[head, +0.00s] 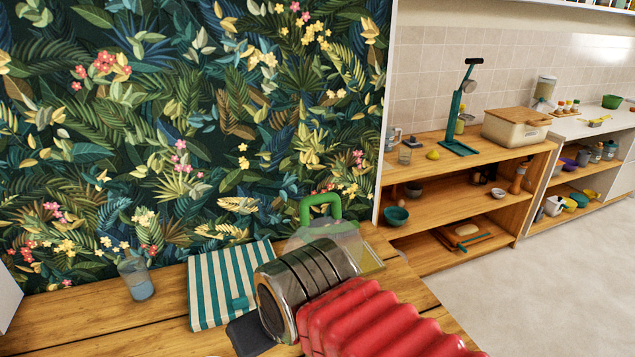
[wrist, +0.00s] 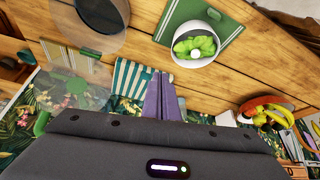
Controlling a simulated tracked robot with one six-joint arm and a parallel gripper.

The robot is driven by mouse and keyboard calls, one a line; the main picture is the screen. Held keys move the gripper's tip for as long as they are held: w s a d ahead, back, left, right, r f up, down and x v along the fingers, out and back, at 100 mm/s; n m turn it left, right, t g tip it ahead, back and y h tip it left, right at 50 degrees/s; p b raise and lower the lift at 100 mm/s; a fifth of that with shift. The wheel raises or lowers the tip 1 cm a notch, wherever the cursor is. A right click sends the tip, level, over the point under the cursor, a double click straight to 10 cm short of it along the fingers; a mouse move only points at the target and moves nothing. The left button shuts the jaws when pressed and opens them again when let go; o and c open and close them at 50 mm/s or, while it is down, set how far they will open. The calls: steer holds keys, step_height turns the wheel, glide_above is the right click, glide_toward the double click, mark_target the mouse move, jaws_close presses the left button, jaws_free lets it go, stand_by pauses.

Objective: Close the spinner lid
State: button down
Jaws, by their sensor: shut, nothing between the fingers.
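The spinner's clear lid (head: 345,238) stands raised behind my arm in the head view, with a green looped handle (head: 320,205) at its top. In the wrist view the see-through lid (wrist: 85,88) is at left, with a green part (wrist: 42,122) at its edge. A clear round bowl (wrist: 88,28), seemingly the spinner's body, is at the upper left. My gripper (wrist: 161,78) has purple fingers, shut and empty, to the right of the lid and apart from it. My arm hides most of the spinner and my fingertips in the head view.
A striped cloth (head: 228,285) and a glass (head: 136,278) are on the wooden counter (head: 60,322). A fruit bowl (wrist: 265,108) is at right. Bare counter lies between.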

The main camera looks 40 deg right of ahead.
steer(key=w+d+r+m, duration=0.2)
steer(key=w+d+r, duration=0.8)
steer(key=w+r, duration=0.3)
steer(key=w+d+r+g, duration=0.1)
steer(key=w+d+r, duration=0.1)
steer(key=w+d, duration=0.3)
steer(key=w+d+r+m+h, duration=0.1)
steer(key=w+d, duration=0.4)
steer(key=d, duration=0.6)
steer(key=shift+w+d+r+g, duration=0.2)
steer(key=shift+r+g, duration=0.2)
steer(key=shift+r, duration=0.15)
steer(key=a+x, duration=0.1)
steer(key=x, duration=0.9)
steer(key=shift+s, duration=1.95)
